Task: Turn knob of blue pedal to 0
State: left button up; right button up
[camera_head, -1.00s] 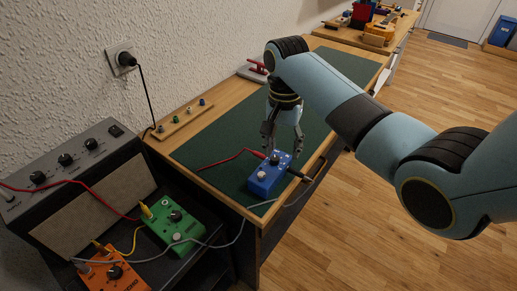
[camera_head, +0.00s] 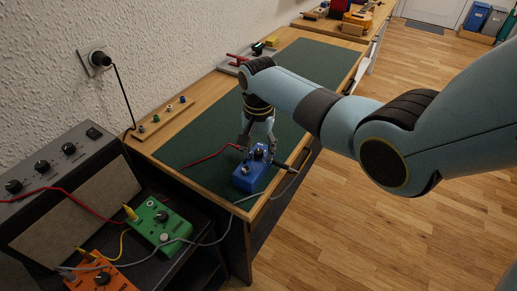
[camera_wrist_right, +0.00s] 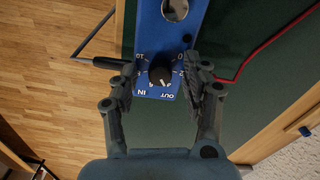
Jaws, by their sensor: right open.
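The blue pedal (camera_head: 250,177) lies on the green mat near the desk's front edge. Its black knob (camera_wrist_right: 160,76) has a white mark that points down and slightly right in the wrist view, toward the printed OUT/IN end. A 10 is printed at its upper left and a 0 at its upper right. My right gripper (camera_head: 257,146) points down over the pedal's far end. In the wrist view my right gripper (camera_wrist_right: 162,70) is open, with one finger on each side of the knob and a gap at both sides. My left gripper is out of view.
A red cable (camera_head: 213,157) and a grey cable (camera_head: 285,184) run to the pedal. A green pedal (camera_head: 158,222) and an orange pedal (camera_head: 98,273) stand at the lower left by a grey amplifier (camera_head: 65,185). The green mat (camera_head: 205,125) is mostly clear.

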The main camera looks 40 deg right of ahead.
grip_shut()
dwell(0.3)
jog(key=shift+r, duration=0.1)
